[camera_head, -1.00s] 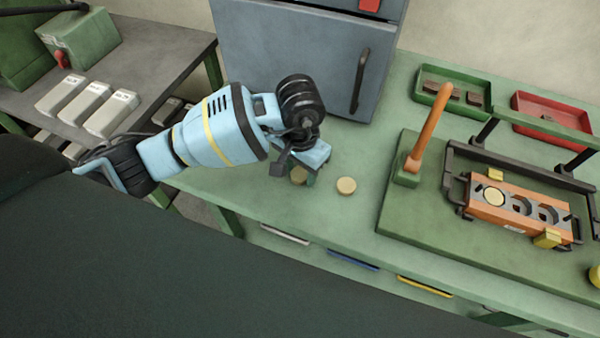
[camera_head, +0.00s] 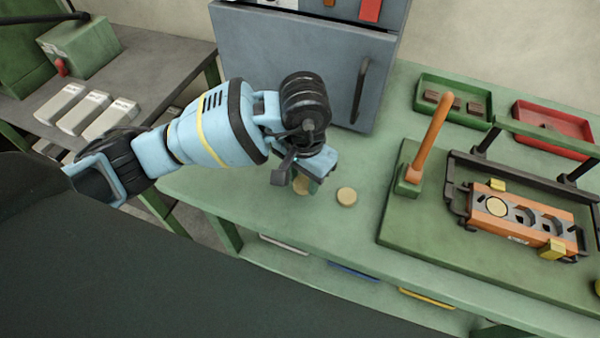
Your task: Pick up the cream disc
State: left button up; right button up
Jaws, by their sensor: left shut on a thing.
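My left gripper (camera_head: 302,183) points down at the green table and is shut on a cream disc (camera_head: 301,187), which is mostly hidden by the fingers. I cannot tell whether that disc still touches the table. A second cream disc (camera_head: 347,197) lies flat on the table just right of the gripper, apart from it. Another cream disc (camera_head: 496,207) sits in the left hole of the orange block (camera_head: 520,231) at the right. My right gripper is out of view.
A green base plate (camera_head: 405,228) with an orange-handled lever (camera_head: 433,130) and clamp frame fills the right. A grey cabinet (camera_head: 300,60) stands behind the gripper. Green (camera_head: 425,104) and red (camera_head: 590,153) trays lie at the back right. The table (camera_head: 290,225) in front of the discs is clear.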

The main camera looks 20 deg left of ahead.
pick_arm(q)
jog(key=s+d+r+b, duration=0.1)
jog(key=s+d, duration=0.8)
jog(key=s, duration=0.1)
jog(key=shift+s+r, duration=0.15)
jog(key=shift+s, duration=0.15)
jog(key=shift+w, duration=0.1)
dwell(0.7)
